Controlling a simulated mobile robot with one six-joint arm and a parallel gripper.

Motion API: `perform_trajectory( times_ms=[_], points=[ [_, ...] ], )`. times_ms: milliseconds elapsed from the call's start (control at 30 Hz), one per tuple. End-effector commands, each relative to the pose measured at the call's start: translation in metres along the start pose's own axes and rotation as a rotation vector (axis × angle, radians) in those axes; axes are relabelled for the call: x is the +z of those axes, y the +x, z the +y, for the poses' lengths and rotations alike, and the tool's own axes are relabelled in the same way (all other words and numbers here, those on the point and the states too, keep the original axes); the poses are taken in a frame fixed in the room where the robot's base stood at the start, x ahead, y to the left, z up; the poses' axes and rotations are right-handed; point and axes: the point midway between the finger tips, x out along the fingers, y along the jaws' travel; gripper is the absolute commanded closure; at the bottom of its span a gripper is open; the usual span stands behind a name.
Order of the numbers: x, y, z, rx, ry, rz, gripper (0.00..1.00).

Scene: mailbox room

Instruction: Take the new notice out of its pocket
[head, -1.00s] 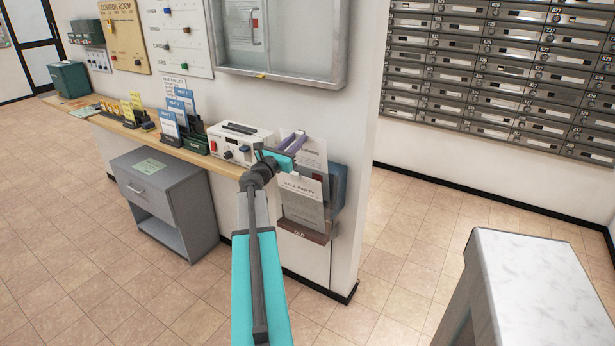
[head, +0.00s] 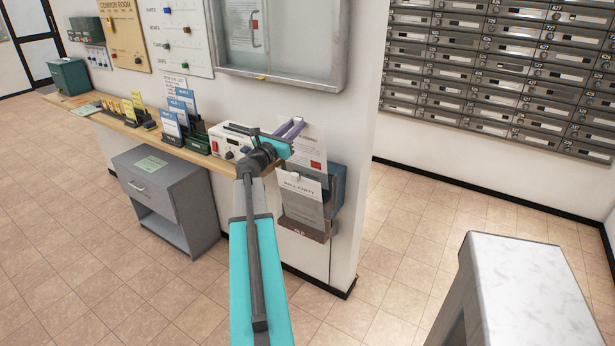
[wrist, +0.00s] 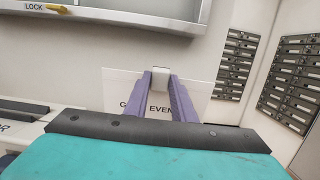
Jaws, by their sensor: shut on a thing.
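My gripper (head: 298,126) has its purple fingers closed on the top of a white notice (head: 309,145) with a red mark. In the wrist view the fingers (wrist: 159,78) pinch a pale tab at the notice's top edge, and part of its printed heading (wrist: 158,108) shows. The notice hangs upright above a blue-grey pocket (head: 339,186) on the wall end. Its lower edge is hidden behind the "Hall Party" sheet (head: 301,196), so I cannot tell whether it is clear of the pocket. That sheet stands in the brown front pocket (head: 303,230), marked "OLD".
A glass notice case (head: 285,45) hangs above, with a yellow lock (wrist: 55,8) at its lower edge. A white control box (head: 229,143) and card stands fill the shelf (head: 115,122) to the left. A marble-topped counter (head: 525,290) stands front right. The floor between is clear.

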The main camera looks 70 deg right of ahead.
Motion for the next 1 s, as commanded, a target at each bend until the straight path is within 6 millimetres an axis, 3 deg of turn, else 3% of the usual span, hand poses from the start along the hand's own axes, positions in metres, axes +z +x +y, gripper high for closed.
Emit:
perform_trajectory(
  times_ms=[1000],
  points=[
    [0.069,0.0,0.0,0.0,0.0,0.0,0.97]
  ],
)
